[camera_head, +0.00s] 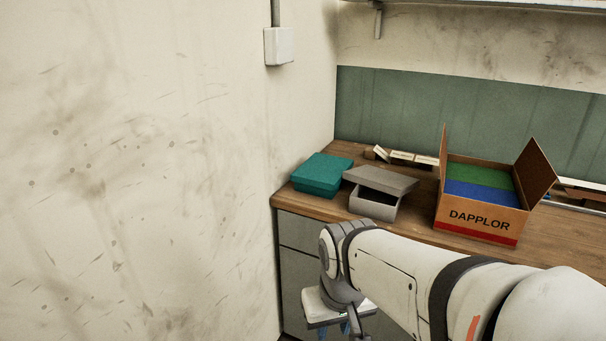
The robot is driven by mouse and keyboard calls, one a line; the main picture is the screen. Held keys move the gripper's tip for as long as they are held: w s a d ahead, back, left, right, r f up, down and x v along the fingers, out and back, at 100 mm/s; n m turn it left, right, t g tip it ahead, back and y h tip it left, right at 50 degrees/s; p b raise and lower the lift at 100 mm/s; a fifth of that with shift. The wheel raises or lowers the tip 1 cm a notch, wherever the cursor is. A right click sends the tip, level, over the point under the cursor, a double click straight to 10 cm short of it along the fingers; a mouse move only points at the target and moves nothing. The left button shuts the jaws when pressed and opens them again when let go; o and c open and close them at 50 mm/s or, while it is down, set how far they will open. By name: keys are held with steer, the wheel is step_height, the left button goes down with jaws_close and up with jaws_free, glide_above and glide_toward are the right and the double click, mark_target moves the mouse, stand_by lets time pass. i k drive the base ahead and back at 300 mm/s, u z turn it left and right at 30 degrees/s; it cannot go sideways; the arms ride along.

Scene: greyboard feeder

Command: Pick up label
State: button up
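I cannot make out a label for certain in the head view. Several small cream pieces with dark edges (402,158) lie along the back of the wooden counter (290,205); I cannot tell whether one of them is the label. My white arm reaches in from the lower right, in front of the counter. My gripper (334,329) seems to hang down at the bottom edge, below the counter top and mostly cut off or hidden by the wrist. Its opening and anything in it cannot be made out.
A teal lidded box (322,173) stands at the counter's left end. Beside it is a grey box (377,205) with its lid askew. An open cardboard box marked DAPPLOR (478,220) holds green and blue contents. A wall (150,170) bounds the left side.

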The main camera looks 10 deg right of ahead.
mark_target(377, 150)
steer(key=z, duration=0.45)
steer(key=i, duration=0.95)
steer(key=z, duration=0.85)
